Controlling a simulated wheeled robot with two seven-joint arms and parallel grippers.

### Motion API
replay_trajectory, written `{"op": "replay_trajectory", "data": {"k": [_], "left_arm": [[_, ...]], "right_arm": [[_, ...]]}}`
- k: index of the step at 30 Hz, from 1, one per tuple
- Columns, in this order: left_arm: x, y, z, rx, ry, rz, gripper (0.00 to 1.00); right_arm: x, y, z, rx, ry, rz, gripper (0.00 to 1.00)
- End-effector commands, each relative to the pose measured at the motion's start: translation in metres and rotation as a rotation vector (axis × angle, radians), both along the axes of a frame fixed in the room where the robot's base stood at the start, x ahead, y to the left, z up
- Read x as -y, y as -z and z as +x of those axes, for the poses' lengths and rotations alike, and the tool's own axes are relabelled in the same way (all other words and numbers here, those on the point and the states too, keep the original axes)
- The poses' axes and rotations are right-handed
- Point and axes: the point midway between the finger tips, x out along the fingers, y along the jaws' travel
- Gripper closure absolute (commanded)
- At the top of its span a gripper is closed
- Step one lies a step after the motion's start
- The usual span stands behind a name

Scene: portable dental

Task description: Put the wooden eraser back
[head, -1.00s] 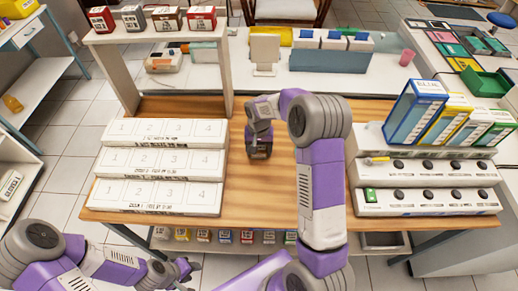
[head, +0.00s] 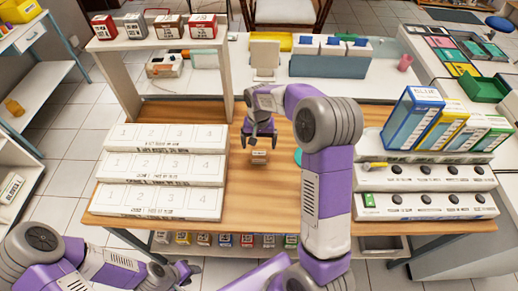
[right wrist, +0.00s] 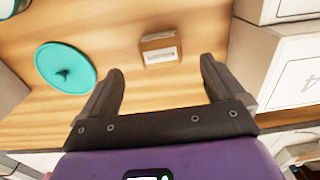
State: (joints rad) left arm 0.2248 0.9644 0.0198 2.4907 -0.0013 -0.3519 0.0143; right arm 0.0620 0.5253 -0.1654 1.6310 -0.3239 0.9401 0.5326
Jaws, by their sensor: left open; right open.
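The wooden eraser (head: 259,156) is a small brown block with a white label, lying on the wooden tabletop (head: 255,195) between the white stepped rack and the right-hand stand. My right gripper (head: 259,143) is open and empty just behind and above it. In the right wrist view the eraser (right wrist: 159,48) lies beyond and between the open fingertips (right wrist: 162,75), not touching either. My left gripper (head: 190,270) is low at the left front, away from the table items, and open.
A white three-step rack (head: 160,168) with numbered slots stands left. A teal round lid (head: 298,157) lies right of the eraser, partly hidden by my right arm; it also shows in the wrist view (right wrist: 66,75). Coloured binders (head: 412,115) stand on the right-hand knobbed unit.

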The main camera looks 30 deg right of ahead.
Motion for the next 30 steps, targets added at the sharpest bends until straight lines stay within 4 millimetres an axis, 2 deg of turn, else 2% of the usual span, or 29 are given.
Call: {"op": "replay_trajectory", "data": {"k": [1,3,9,30], "left_arm": [[0.0,-0.004,0.0,0.0,0.0,0.0,0.57],[0.0,-0.007,0.0,0.0,0.0,0.0,0.57],[0.0,-0.01,0.0,0.0,0.0,0.0,0.57],[0.0,-0.01,0.0,0.001,0.0,0.0,0.57]], "right_arm": [[0.0,-0.013,0.0,0.003,-0.001,-0.001,0.05],[0.0,-0.025,0.0,0.002,-0.001,0.0,0.05],[0.0,-0.045,0.0,0.0,-0.001,0.0,0.05],[0.0,-0.048,-0.001,-0.001,0.0,0.0,0.05]]}}
